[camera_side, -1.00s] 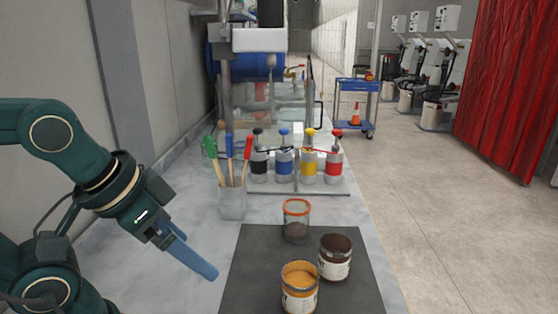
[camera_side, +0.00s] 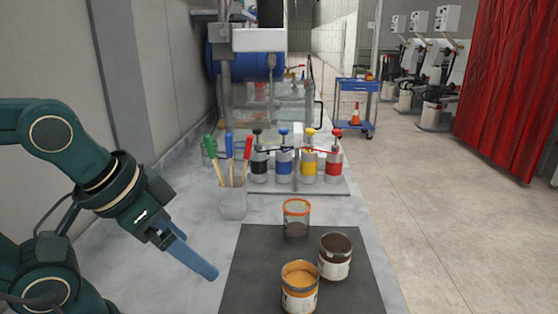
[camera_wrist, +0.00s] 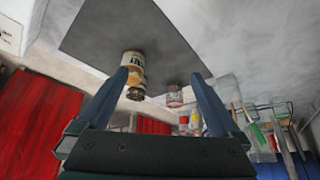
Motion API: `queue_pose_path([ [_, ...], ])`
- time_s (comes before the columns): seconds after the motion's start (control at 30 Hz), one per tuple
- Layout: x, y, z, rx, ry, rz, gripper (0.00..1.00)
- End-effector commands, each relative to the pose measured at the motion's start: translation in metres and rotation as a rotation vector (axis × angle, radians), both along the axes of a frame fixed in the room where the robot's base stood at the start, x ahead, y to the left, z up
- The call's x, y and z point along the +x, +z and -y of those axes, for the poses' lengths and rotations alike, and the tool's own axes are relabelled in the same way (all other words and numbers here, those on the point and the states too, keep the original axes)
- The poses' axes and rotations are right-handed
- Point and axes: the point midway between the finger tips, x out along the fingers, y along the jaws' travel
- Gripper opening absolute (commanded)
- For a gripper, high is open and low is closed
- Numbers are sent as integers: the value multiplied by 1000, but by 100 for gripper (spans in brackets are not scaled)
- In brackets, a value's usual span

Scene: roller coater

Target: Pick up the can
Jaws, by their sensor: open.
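A can with orange contents (camera_side: 300,296) and a pale label stands upright at the front of a dark mat (camera_side: 252,262). A can with dark brown contents (camera_side: 335,266) stands just behind it to the right. A see-through orange-rimmed jar (camera_side: 297,227) stands at the mat's back edge. My gripper (camera_side: 212,274) is open and empty, left of the cans and apart from them. In the wrist view, its two blue fingers (camera_wrist: 160,76) are spread, and the orange can (camera_wrist: 134,62) shows between them, near one fingertip, partly covering the dark can (camera_wrist: 136,94).
A clear cup (camera_side: 233,204) with several colour-handled brushes stands behind my gripper. Several pump bottles (camera_side: 284,163) stand on a grey plate at the back. The counter ends to the right of the mat. Bare counter lies between my arm and the mat.

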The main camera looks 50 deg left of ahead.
Motion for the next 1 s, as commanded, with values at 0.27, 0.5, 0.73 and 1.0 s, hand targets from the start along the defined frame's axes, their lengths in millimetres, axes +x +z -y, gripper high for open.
queue_pose_path([
  [0.27,0,0,0,0,0,0,100],
  [0.5,0,0,0,0,0,0,100],
  [0.73,1,17,0,0,0,6,100],
  [1.0,2,43,12,-115,76,-82,100],
])
